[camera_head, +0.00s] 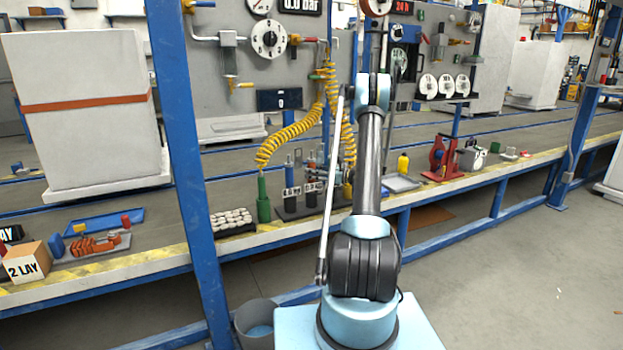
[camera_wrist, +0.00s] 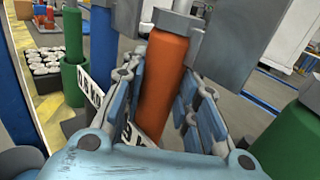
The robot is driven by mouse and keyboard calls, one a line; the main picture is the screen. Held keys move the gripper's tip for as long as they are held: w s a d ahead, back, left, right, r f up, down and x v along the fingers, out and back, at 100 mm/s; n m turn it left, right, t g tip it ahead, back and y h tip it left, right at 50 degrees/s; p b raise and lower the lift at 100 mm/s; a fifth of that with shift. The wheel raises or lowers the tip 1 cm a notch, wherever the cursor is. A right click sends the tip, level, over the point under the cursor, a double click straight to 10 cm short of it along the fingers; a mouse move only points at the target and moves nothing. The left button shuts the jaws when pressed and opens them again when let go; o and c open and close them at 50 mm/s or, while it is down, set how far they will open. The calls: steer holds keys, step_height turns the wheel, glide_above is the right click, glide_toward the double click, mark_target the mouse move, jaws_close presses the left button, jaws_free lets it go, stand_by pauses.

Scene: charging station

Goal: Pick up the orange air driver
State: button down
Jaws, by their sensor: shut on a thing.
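The orange air driver (camera_wrist: 164,75) stands almost upright, slightly tilted, in the middle of the wrist view. My gripper (camera_wrist: 160,95) has its two blue-padded fingers closed around it, one on each side. A grey piece covers the driver's top end, and my gripper's body hides its lower end. In the head view my arm hides the gripper and the orange driver at the tool stand (camera_head: 290,213).
A green driver (camera_wrist: 73,60) and a blue driver (camera_wrist: 103,45) stand close left of my gripper; another green cylinder (camera_wrist: 290,140) is close right. White labels (camera_wrist: 90,92) stand beside them. A yellow coiled hose (camera_head: 290,133) hangs above the bench. A blue post (camera_head: 185,150) rises at left.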

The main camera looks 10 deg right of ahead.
step_height(320, 180, up, 28)
steer(key=shift+f, duration=0.15)
stand_by(0.4)
stand_by(0.5)
